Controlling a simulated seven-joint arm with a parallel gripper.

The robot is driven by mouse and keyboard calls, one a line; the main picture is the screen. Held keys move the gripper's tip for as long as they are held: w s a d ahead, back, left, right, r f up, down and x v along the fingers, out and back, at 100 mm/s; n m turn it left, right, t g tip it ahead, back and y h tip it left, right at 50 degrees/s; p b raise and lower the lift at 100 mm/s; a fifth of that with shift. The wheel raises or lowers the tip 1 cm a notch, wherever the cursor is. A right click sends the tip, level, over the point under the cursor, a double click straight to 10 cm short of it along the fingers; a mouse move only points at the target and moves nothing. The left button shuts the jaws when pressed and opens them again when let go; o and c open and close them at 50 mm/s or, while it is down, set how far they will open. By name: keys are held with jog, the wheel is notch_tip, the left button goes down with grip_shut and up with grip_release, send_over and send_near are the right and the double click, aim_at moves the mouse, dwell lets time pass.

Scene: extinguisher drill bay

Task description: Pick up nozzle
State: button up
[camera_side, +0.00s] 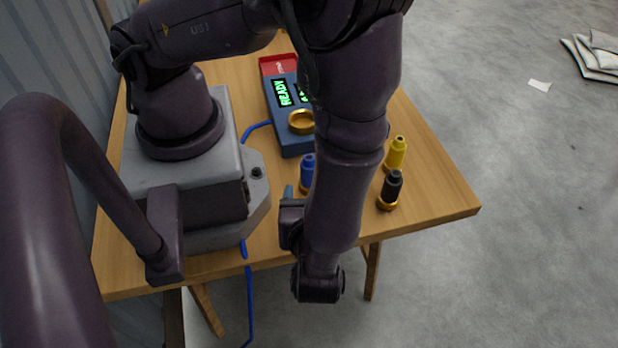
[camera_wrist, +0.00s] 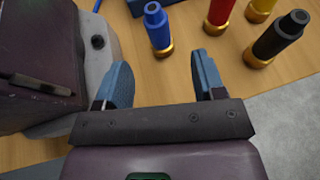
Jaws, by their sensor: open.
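Several nozzles with brass bases stand upright on the wooden table. The blue nozzle (camera_side: 307,171) is left of my arm in the side view and shows at the top middle of the wrist view (camera_wrist: 157,28). The red nozzle (camera_wrist: 219,14) shows in the wrist view; my arm hides it in the side view. The yellow nozzle (camera_side: 396,153) and black nozzle (camera_side: 391,188) stand right of my arm, and the black one also shows in the wrist view (camera_wrist: 277,38). My gripper (camera_wrist: 161,70) is open and empty, its blue fingers apart, with the blue nozzle beyond the gap between them.
A blue box (camera_side: 286,119) with a lit READY display and a brass ring (camera_side: 301,122) stands farther back, with a red tray (camera_side: 277,65) behind it. A blue hose (camera_side: 249,300) hangs off the table's front edge. Bare wood lies at the table's right corner (camera_side: 445,200).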

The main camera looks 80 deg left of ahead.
jog(key=x, duration=0.9)
jog(key=shift+a, duration=0.35)
jog(key=c, duration=1.1)
